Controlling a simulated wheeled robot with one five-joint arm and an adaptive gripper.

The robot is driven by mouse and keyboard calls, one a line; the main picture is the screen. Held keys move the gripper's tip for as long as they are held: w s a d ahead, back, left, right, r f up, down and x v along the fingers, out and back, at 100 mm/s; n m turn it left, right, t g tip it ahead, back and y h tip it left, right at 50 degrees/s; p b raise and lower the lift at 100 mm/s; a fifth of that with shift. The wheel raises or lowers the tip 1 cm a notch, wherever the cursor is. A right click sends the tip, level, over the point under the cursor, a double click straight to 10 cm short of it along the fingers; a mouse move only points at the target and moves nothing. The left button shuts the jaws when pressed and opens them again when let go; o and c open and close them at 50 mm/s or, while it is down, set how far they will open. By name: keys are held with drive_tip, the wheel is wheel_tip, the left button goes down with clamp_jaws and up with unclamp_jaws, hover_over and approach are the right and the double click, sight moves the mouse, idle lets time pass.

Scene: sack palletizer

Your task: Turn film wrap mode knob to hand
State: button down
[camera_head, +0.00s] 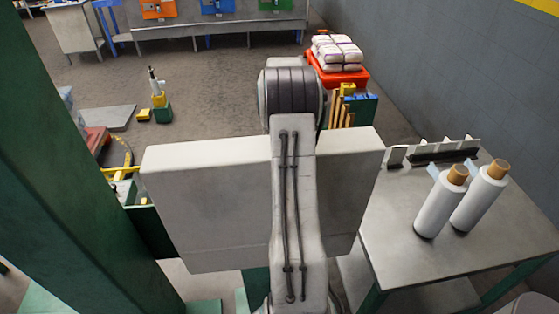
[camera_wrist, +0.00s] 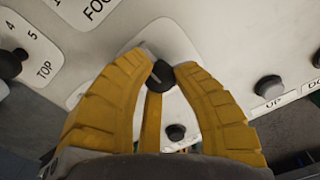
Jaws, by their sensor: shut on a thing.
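In the wrist view, my gripper (camera_wrist: 162,70) has yellow ribbed fingers that are shut on a black knob (camera_wrist: 163,76) on a light panel (camera_wrist: 225,35). The knob has a pale pointer line at its upper left. The fingers hide much of the pale label plate (camera_wrist: 150,35) around it, so I cannot read its name or positions. In the head view, my arm covers the middle of a light grey box (camera_head: 205,205), and my gripper is hidden.
Close by on the panel are a dark knob (camera_wrist: 8,65) beside "TOP", a lower black knob (camera_wrist: 176,132), and a button (camera_wrist: 268,87) above "UP".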

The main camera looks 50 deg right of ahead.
drive_tip(key=shift+s+a+f, duration=0.1)
drive_tip(key=shift+f, duration=0.05)
drive_tip(key=c, duration=0.9)
unclamp_jaws()
drive_tip(key=shift+c, duration=0.2)
wheel_tip(320, 180, up, 12)
idle(0.5)
